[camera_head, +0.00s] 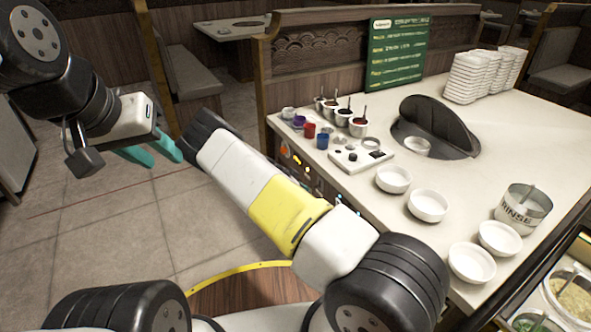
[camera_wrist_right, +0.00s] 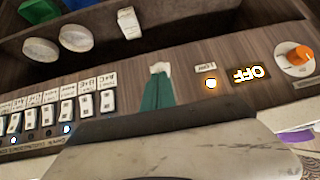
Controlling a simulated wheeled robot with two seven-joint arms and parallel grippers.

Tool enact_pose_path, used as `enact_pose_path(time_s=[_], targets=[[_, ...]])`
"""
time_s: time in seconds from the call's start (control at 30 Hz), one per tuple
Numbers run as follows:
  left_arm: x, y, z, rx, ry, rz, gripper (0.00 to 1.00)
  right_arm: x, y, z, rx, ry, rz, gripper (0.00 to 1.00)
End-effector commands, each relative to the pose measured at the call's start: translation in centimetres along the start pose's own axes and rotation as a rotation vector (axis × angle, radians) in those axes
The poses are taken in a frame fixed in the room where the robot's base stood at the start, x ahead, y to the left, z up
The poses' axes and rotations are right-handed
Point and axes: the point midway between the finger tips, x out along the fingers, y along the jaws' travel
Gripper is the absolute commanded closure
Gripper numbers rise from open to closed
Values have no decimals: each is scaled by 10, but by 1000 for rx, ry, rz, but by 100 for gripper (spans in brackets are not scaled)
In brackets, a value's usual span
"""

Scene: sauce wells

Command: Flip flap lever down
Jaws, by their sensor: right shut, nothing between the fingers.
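In the right wrist view my right gripper (camera_wrist_right: 157,93) is shut, its teal fingers together and empty, in front of a wooden control panel (camera_wrist_right: 200,52). A small white piece (camera_wrist_right: 160,68), possibly the flap lever, shows right at the fingertips; I cannot tell whether they touch it. In the head view my right gripper is hidden. On the counter a black round flap (camera_head: 437,117) stands tilted up over a dark opening with a white bowl (camera_head: 417,148) in it. My left gripper (camera_head: 152,150) is open and empty above the floor, left of the counter.
The panel carries several white labelled switches (camera_wrist_right: 58,110), a lit lamp (camera_wrist_right: 211,83), an OFF display (camera_wrist_right: 249,75) and an orange knob (camera_wrist_right: 300,53). Bowls, sauce cups and a RINSE pot (camera_head: 522,208) stand on the counter.

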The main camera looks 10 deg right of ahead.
Motion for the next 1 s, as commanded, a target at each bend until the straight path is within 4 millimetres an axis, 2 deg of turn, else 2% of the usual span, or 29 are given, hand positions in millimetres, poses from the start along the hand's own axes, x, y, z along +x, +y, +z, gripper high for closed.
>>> enact_pose_path(time_s=[0.4,1.0], targets=[[0,0,0,0,0,0,64,13,1,13,2,-3,1,100],[0,0,0,0,0,0,64,15,2,15,2,-5,3,100]])
